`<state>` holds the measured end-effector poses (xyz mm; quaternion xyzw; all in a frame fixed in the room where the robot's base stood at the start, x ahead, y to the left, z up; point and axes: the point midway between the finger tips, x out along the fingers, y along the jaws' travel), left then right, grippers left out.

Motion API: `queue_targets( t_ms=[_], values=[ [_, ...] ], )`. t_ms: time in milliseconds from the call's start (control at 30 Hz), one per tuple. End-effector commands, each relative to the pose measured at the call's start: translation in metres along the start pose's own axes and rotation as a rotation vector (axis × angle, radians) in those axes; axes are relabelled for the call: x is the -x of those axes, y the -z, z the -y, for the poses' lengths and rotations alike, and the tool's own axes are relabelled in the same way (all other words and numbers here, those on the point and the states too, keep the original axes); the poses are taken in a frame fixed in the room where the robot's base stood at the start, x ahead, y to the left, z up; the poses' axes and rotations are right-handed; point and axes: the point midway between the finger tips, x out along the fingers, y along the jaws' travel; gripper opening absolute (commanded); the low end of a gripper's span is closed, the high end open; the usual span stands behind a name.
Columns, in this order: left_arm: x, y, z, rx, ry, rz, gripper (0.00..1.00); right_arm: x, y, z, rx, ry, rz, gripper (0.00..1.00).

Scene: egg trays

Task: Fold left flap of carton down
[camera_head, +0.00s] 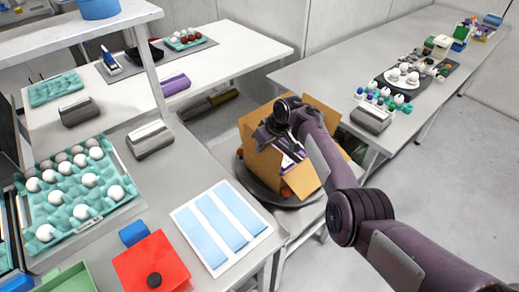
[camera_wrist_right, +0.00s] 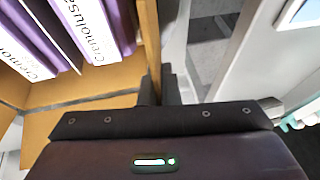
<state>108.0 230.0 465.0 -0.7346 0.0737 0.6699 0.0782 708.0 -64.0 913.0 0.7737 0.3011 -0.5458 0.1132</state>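The open brown carton (camera_head: 262,165) stands on a dark round stand beyond the work tables in the head view, with raised flaps. Purple-and-white packs lie inside it and show large in the right wrist view (camera_wrist_right: 85,25). My right gripper (camera_head: 268,135) reaches over the carton's left side and hides part of that edge. In the right wrist view the dark fingers (camera_wrist_right: 160,88) are close together at a thin upright cardboard edge (camera_wrist_right: 150,35). Whether they clamp it or only touch it is unclear. My left gripper is not in view.
Left of the carton, a table holds a white panel with blue strips (camera_head: 268,228), a red box (camera_head: 150,266) and a teal egg tray (camera_head: 65,218). Another table (camera_head: 335,78) runs behind to the right. Several reddish balls lie around the carton's base.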

Motion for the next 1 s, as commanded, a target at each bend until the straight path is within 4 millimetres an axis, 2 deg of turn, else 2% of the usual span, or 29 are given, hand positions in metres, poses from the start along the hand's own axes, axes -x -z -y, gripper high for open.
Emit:
queue_targets(
  t_ms=[33, 233, 767, 800, 933, 1000],
  values=[
    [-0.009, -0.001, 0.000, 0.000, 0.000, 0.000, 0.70, -0.002, 0.001, -0.003, -0.008, 0.022, -0.004, 0.00],
    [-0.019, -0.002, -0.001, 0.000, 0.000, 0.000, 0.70, -0.001, 0.001, -0.008, -0.033, 0.082, -0.003, 0.00],
    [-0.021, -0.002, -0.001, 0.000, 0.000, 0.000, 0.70, 0.001, 0.001, -0.009, -0.044, 0.103, -0.001, 0.00],
    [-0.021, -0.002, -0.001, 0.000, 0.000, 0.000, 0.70, 0.001, 0.001, -0.009, -0.044, 0.103, -0.001, 0.08],
    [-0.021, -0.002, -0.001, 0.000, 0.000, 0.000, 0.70, 0.001, 0.000, -0.009, -0.044, 0.103, -0.001, 0.25],
    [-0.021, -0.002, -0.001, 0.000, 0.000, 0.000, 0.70, 0.001, 0.000, -0.009, -0.044, 0.103, -0.001, 0.25]
  ],
)
